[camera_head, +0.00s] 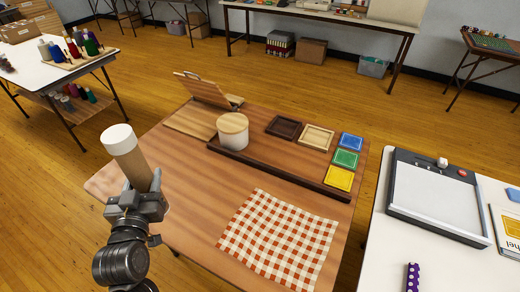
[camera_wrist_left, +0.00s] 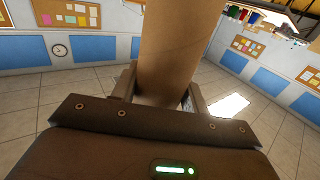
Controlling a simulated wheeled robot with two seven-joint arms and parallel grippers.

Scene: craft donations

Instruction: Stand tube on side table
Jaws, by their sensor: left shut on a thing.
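A brown cardboard tube (camera_head: 131,162) with a white cap is held by my left gripper (camera_head: 137,195). The gripper is shut on the tube's lower part. The tube is tilted, its white end up and to the left, and shows above the left part of the wooden table (camera_head: 190,215). In the left wrist view the tube (camera_wrist_left: 178,45) rises between the fingers of the gripper (camera_wrist_left: 165,95); its top is out of frame. My right gripper is not in view. I cannot tell which table is the side table.
The wooden table bears a lidded jar (camera_head: 233,135), a checkered cloth (camera_head: 280,238), small coloured tiles (camera_head: 345,159) and an open wooden box (camera_head: 203,92). A white table (camera_head: 375,230) with a paper trimmer (camera_head: 435,195) stands right. A table with thread spools (camera_head: 30,77) stands left. The wooden table's front left is bare.

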